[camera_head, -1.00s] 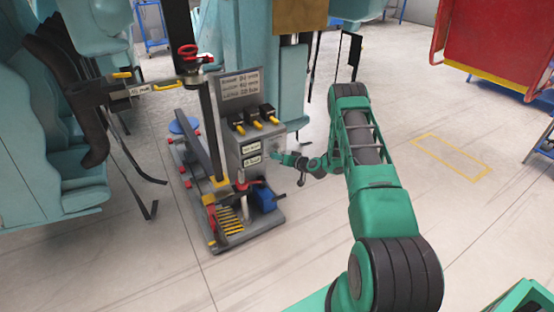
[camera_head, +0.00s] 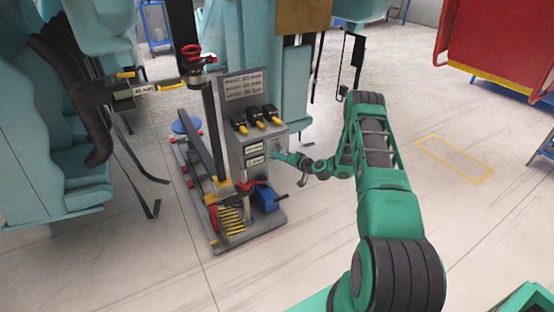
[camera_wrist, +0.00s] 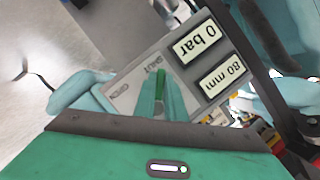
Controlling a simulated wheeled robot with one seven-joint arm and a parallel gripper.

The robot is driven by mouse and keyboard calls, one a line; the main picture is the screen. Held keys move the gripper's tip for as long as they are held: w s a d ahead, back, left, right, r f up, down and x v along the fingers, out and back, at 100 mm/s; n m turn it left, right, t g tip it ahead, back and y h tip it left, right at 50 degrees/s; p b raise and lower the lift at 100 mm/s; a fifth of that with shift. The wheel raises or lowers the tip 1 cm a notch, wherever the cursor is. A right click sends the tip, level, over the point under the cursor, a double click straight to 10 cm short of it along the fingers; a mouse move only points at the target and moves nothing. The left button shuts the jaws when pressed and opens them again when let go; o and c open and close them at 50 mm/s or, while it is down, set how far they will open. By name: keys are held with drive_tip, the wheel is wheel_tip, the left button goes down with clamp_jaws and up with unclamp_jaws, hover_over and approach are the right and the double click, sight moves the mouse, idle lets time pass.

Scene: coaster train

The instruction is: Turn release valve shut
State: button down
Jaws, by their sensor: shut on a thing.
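The release valve is a green handle (camera_wrist: 160,77) on a grey plate marked SHUT and OPEN (camera_wrist: 125,92) in the wrist view. The handle shows beside the word SHUT. My gripper (camera_wrist: 160,98) is shut on the handle, with a teal finger on either side of it. In the head view, my gripper (camera_head: 279,157) is at the right part of the front of the grey control unit (camera_head: 236,160). It hides the valve there.
Wrist-view displays read 0 bar (camera_wrist: 196,42) and 80 mm (camera_wrist: 222,80), upside down. Several yellow-handled black switches (camera_head: 256,118) sit above the displays. A blue box (camera_head: 266,197) is low on the unit. Teal coaster seats (camera_head: 50,150) stand left. Floor to the right is mostly clear.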

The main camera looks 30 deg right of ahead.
drive_tip(key=c, duration=1.8)
unclamp_jaws()
drive_tip(key=v, duration=1)
drive_tip(key=shift+s+d+r, duration=0.1)
drive_tip(key=shift+s+d, duration=0.1)
drive_tip(key=shift+s, duration=0.1)
